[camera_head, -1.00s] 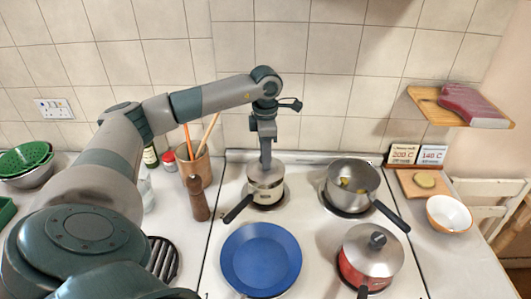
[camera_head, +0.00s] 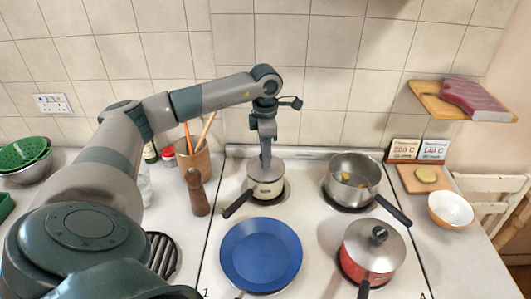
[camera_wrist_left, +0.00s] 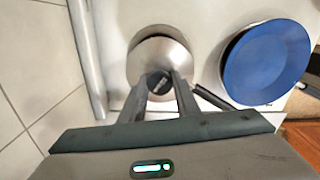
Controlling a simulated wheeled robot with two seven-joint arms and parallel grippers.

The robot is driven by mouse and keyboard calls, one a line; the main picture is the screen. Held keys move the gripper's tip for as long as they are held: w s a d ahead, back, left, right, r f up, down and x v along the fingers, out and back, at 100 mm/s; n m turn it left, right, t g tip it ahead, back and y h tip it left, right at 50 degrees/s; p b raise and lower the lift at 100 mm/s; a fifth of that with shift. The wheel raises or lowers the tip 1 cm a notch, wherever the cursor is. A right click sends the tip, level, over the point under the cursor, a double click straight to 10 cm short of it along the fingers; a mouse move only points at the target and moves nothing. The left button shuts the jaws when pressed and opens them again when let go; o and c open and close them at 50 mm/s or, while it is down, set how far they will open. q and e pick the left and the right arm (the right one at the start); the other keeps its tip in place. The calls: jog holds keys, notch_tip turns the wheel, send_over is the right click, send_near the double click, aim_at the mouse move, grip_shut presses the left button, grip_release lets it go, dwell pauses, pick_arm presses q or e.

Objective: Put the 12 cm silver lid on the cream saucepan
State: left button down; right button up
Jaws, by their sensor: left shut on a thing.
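The cream saucepan (camera_head: 265,190) stands on the back left burner, its dark handle pointing to the front left. The silver lid (camera_head: 278,173) lies level over its mouth; it also shows in the left wrist view (camera_wrist_left: 160,52). I cannot tell whether its rim is fully seated. My left gripper (camera_head: 266,165) reaches straight down from above. In the left wrist view its fingers (camera_wrist_left: 160,83) are shut on the lid's dark knob, which they partly hide. My right gripper is not in view.
A blue pan (camera_head: 261,255) sits in front, a steel pot (camera_head: 352,180) with yellow pieces to the right, and a red lidded pot (camera_head: 372,252) front right. A pepper mill (camera_head: 197,192) and a utensil pot (camera_head: 193,160) stand close on the left. The tiled wall is behind.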

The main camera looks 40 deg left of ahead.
pick_arm(q)
jog(key=shift+f+b, duration=0.1)
jog(key=shift+b, duration=0.3)
dwell(0.9)
jog(key=shift+f+b, duration=0.5)
jog(key=shift+b, duration=0.15)
dwell(1.3)
dwell(0.4)
jog(key=c, duration=0.7)
grip_release()
jog(key=shift+r+p, duration=1.85)
jog(key=shift+r, duration=1.7)
jog(key=shift+f, duration=0.1)
